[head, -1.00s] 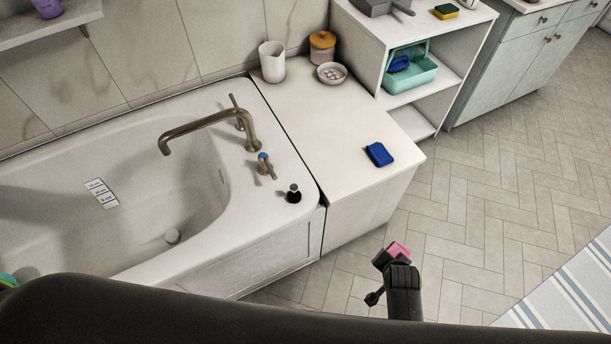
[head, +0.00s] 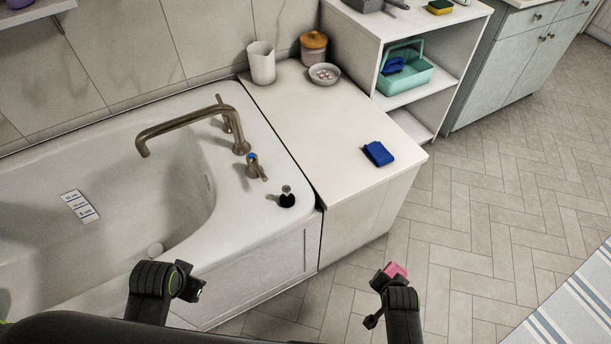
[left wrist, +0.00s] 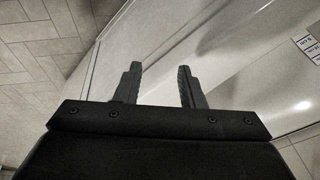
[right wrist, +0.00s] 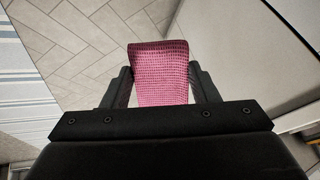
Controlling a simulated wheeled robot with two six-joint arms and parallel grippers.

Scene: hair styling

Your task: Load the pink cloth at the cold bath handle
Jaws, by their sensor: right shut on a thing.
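The pink cloth (head: 395,270) is held in my right gripper (head: 386,276), above the floor in front of the white counter. In the right wrist view the cloth (right wrist: 161,72) fills the space between the two fingers and sticks out past them. The cold bath handle (head: 255,167), a bronze tap handle with a blue mark, stands on the bath rim below the spout. It is well up and left of the cloth. My left gripper (head: 187,287) is over the bath's front edge; in the left wrist view its fingers (left wrist: 158,88) are apart and empty.
The bronze spout (head: 185,125) arches over the bath. A small black-based knob (head: 287,197) stands on the rim near the handle. A blue cloth (head: 378,153) lies on the white counter (head: 320,145). A cup, jar and dish stand at its back.

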